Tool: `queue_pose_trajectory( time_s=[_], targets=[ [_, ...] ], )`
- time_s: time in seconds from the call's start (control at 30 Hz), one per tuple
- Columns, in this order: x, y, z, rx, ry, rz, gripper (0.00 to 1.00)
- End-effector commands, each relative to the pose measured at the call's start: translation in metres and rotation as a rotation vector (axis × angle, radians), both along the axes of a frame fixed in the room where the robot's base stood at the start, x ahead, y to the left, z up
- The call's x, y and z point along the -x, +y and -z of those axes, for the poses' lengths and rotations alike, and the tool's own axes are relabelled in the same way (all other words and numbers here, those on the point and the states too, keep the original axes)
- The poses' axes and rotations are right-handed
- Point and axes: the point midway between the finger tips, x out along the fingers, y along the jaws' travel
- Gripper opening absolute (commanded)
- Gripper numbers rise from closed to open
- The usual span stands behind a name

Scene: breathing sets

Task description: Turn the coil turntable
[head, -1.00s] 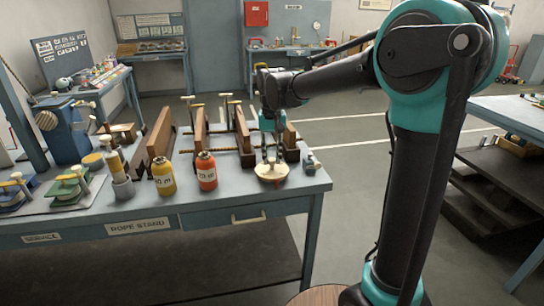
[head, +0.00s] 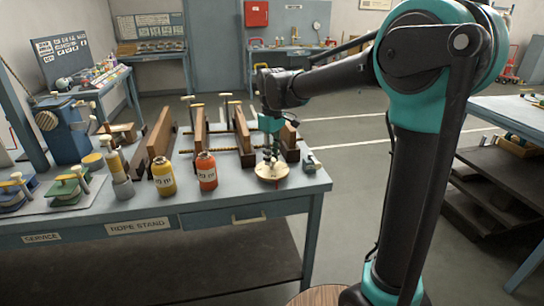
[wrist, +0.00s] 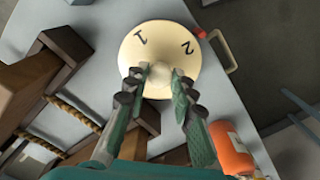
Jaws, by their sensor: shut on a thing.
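The coil turntable (head: 272,173) is a round cream disc near the front right corner of the workbench. In the wrist view the turntable (wrist: 150,35) shows the black marks "1" and "2" on its face, and a small red piece (wrist: 200,33) sits at its right rim. A pale round knob (wrist: 158,78) stands on the disc. My gripper (wrist: 160,72) comes down from above with one finger on each side of the knob and is shut on it. In the head view my gripper (head: 271,158) partly hides the knob.
A red bottle (head: 206,172) and a yellow bottle (head: 164,180) stand left of the turntable. Wooden stands with rope (head: 245,140) are behind it. A small grey fitting (head: 311,162) lies to its right. A drawer handle (head: 248,217) juts from the bench front.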

Motion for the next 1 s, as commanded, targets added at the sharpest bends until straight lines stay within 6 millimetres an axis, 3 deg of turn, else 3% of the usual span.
queue_pose_trajectory(
  time_s=[0.77,0.8,0.93,1.0],
  targets=[
    [-0.0004,0.0001,-0.0003,0.0,-0.001,-0.102,0.0],
    [-0.0004,0.0001,-0.0003,0.0,-0.001,-0.102,0.28],
    [-0.0004,0.0,-0.0002,0.001,-0.001,-0.101,0.44],
    [-0.0003,0.0001,-0.0002,0.0,0.0,-0.101,0.46]
  ],
)
